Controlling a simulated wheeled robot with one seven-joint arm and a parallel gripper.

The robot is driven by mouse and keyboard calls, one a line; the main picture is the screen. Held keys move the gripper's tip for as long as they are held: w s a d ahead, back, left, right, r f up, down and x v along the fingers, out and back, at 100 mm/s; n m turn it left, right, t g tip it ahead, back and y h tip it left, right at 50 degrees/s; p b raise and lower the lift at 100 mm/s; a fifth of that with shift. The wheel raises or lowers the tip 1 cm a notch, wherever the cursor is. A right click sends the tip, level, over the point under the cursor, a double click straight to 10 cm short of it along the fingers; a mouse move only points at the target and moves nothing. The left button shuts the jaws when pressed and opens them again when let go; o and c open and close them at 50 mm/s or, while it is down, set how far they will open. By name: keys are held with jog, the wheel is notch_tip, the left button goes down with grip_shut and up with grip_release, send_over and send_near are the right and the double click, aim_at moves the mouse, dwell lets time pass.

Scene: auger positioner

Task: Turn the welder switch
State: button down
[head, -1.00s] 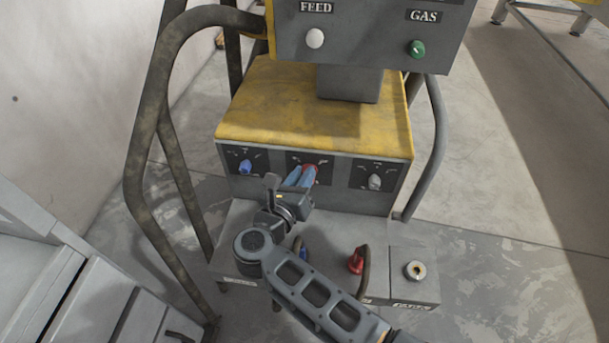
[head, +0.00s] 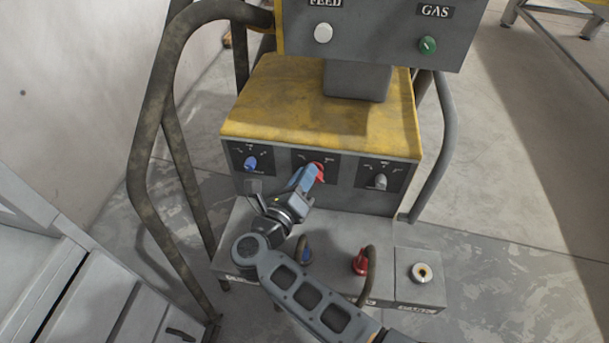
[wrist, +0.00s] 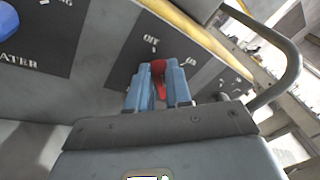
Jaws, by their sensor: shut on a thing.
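The welder (head: 300,112) is a yellow-topped grey machine with three switches on its front panel. The red switch (head: 319,171) is the middle one. My gripper (head: 311,176) reaches it from the lower left, with blue fingers shut on it. In the wrist view, the red switch (wrist: 159,75) sits between the two blue fingers of my gripper (wrist: 159,88), with its top showing past the fingertips. Part of the dark label plate behind it is hidden by the fingers.
A blue switch (head: 251,163) is left of the red one and a grey switch (head: 380,181) is right. Below, a red plug (head: 360,261) with a cable stands on the lower ledge. Bent tube rails (head: 143,150) flank the machine. A FEED/GAS box (head: 380,50) overhangs above.

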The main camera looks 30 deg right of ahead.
jog(key=c, duration=1.1)
grip_release()
jog(key=shift+o, duration=0.2)
jog(key=v, duration=0.8)
jog(key=shift+d, duration=0.1)
jog(key=s+d+r+n+t+y+p, duration=0.25)
jog(key=s+d+r+n+t, duration=0.2)
jog(key=s+n, duration=0.3)
jog(key=s+d+r+n+t+y+p, duration=0.25)
jog(key=s+r+n+t, duration=0.2)
jog(key=s+n, duration=0.3)
jog(key=s+r+n+g+y+p, duration=0.2)
jog(key=s+r+n+y+p, duration=0.1)
jog(key=s+r+n, duration=0.5)
jog(key=s+r+n+g+y+p, duration=0.3)
jog(key=s+r+n+y, duration=0.3)
jog(key=s+n, duration=0.7)
notch_tip(320, 180, up, 2)
jog(key=shift+s+d+r+n+p, duration=0.1)
jog(key=shift+s+d+n+p, duration=0.1)
jog(key=shift+s+n+p, duration=0.35)
